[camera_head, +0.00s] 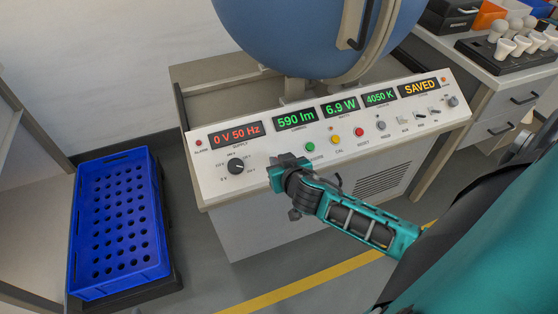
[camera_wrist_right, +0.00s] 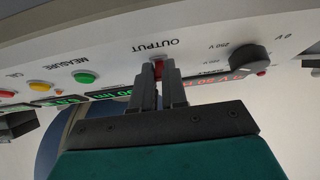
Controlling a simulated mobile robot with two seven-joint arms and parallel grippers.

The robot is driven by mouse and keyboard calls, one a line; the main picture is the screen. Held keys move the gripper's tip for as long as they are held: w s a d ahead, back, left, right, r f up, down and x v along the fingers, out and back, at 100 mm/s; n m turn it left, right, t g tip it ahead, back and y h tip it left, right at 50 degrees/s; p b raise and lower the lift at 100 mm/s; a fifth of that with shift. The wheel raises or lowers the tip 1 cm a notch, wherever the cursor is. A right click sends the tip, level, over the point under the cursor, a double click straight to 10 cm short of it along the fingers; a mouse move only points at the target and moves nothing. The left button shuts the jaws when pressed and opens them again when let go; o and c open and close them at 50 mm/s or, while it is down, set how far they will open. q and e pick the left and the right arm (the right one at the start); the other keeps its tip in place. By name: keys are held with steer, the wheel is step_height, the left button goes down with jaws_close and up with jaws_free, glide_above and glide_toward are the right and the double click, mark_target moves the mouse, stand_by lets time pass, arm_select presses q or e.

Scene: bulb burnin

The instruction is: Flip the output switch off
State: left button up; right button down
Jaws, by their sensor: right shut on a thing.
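The output switch (camera_wrist_right: 158,67) is a small red piece on the white panel, beside the word OUTPUT in the right wrist view. My right gripper (camera_wrist_right: 159,80) is shut on it, with one dark finger on each side. Much of the switch is hidden between the fingers, so its position cannot be told. In the head view my right gripper (camera_head: 282,164) is at the panel and hides the switch. The red supply display (camera_head: 236,134) on the panel (camera_head: 330,150) reads 0 V 50 Hz. My left gripper is not in view.
A black voltage knob (camera_head: 235,165) is left of my gripper. Green (camera_head: 310,147), yellow (camera_head: 336,140) and red (camera_head: 359,132) buttons are to its right. A big blue sphere (camera_head: 300,35) stands behind the panel. A blue crate (camera_head: 119,222) is at the left.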

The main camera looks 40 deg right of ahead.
steer(key=shift+d, duration=0.1)
steer(key=c, duration=1.2)
jaws_free()
steer(key=shift+o, duration=0.2)
steer(key=p+v, duration=0.1)
steer(key=v, duration=1.2)
steer(key=shift+p, duration=0.35)
steer(key=s+a+f+n+g+y, duration=0.1)
steer(key=s+a+f+n+y, duration=0.2)
steer(key=a, duration=0.6)
step_height(320, 180, down, 3)
steer(key=shift+s+r+n+y+p, duration=0.1)
steer(key=shift+s+n+y+p, duration=0.25)
steer(key=shift+n+y, duration=0.7)
